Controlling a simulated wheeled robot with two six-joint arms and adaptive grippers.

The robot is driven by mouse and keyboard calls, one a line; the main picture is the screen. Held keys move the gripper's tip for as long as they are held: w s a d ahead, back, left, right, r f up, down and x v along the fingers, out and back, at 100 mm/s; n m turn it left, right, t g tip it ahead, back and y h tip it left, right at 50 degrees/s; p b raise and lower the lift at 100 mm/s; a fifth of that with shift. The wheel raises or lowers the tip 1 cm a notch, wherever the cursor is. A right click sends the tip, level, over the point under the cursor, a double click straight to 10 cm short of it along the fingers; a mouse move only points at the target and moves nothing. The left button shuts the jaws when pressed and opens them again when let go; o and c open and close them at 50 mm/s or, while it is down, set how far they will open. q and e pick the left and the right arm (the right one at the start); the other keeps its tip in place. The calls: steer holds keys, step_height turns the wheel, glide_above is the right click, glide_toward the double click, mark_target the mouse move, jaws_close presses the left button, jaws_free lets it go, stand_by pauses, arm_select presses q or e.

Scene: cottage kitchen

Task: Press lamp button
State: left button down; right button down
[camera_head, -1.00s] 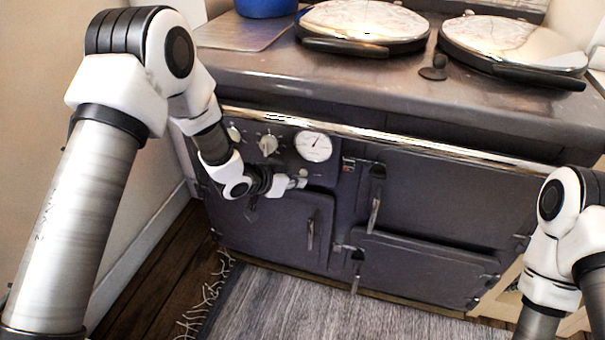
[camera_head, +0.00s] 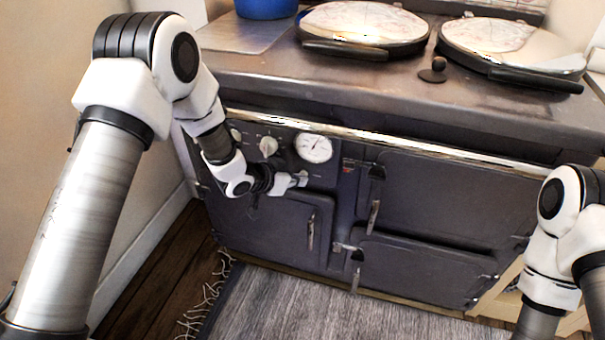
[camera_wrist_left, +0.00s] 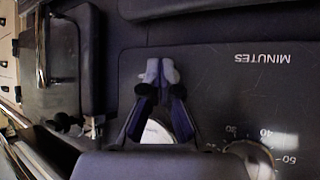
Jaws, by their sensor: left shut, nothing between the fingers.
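My left gripper (camera_head: 298,180) is shut and empty at the stove's control panel, just below the round white gauge (camera_head: 314,147). In the left wrist view its closed fingertips (camera_wrist_left: 160,70) point at the dark panel (camera_wrist_left: 210,75). I cannot make out the lamp button; the fingertips may hide it. I cannot tell whether they touch the panel. The gauge shows partly between the fingers in the wrist view (camera_wrist_left: 156,132). My right gripper is out of view; only part of its arm shows at the right edge.
A knob (camera_head: 268,146) sits left of the gauge, and a minutes dial (camera_wrist_left: 250,160) shows in the wrist view. Oven doors with handles (camera_head: 373,217) stand to the right and below. A rug (camera_head: 310,315) lies on the floor in front.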

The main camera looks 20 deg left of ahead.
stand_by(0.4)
arm_select(q)
steer(key=shift+s, duration=0.45)
steer(key=s+p, duration=0.1)
steer(key=s, duration=0.5)
steer(key=shift+a+f, duration=0.1)
stand_by(0.4)
